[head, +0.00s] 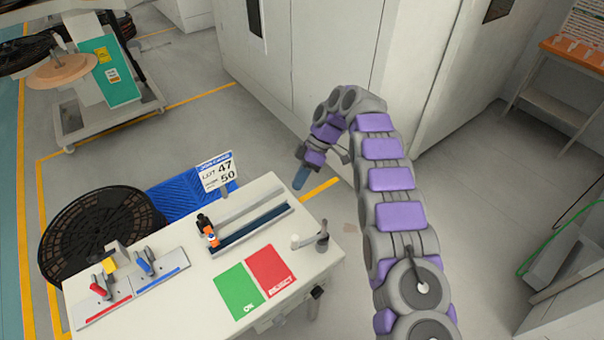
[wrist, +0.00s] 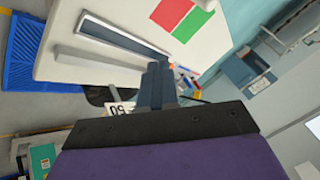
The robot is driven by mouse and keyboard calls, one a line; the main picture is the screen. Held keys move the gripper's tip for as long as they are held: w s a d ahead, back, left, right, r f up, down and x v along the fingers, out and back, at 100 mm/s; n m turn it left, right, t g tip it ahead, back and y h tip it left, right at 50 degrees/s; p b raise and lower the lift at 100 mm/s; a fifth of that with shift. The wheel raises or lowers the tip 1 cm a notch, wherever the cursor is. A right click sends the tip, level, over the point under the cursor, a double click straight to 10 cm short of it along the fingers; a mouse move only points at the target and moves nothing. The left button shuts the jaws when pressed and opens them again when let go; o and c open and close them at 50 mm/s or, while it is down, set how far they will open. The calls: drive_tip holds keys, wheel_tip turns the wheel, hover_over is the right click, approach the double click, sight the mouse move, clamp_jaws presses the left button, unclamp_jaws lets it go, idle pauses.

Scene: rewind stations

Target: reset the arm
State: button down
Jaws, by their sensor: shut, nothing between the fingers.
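My arm, grey with purple covers, rises at the right of the head view and bends over toward the left. My gripper (head: 300,180) hangs at its end, just beyond the back right edge of the white station table (head: 190,270). In the wrist view my gripper (wrist: 157,72) shows as dark blue fingers close together, shut and empty. It is apart from the table top, and nothing is seen in contact with it.
The table holds a green pad (head: 240,292), a red pad (head: 270,270), a dark blue channel (head: 252,228), clamps with red and blue handles, and a sign (head: 217,172). A black reel (head: 100,230) stands left. White cabinets (head: 300,50) stand behind. Grey floor is open right of the table.

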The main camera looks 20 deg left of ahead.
drive_tip(key=shift+d, duration=0.15)
drive_tip(key=s+d+r+m+t, duration=0.2)
drive_tip(key=s+d+r+m, duration=0.2)
drive_tip(key=d+r+m, duration=0.5)
drive_tip(key=s+d+r+m+t, duration=0.1)
drive_tip(key=s+d+r+m, duration=0.25)
drive_tip(key=d+r, duration=0.75)
drive_tip(key=s+d+f+m+h, duration=0.1)
drive_tip(key=s+d+m, duration=0.2)
drive_tip(key=s+d, duration=0.3)
drive_tip(key=s+d+f+m+t+h, duration=0.1)
drive_tip(key=s+d+f+m, duration=0.1)
drive_tip(key=s+d, duration=0.5)
drive_tip(key=s+d+f+m+t, duration=0.1)
drive_tip(key=s+d+m, duration=0.4)
drive_tip(key=s, duration=1)
drive_tip(key=shift+d+f+h, duration=0.4)
drive_tip(key=shift+d+f, duration=0.1)
drive_tip(key=shift+d, duration=0.15)
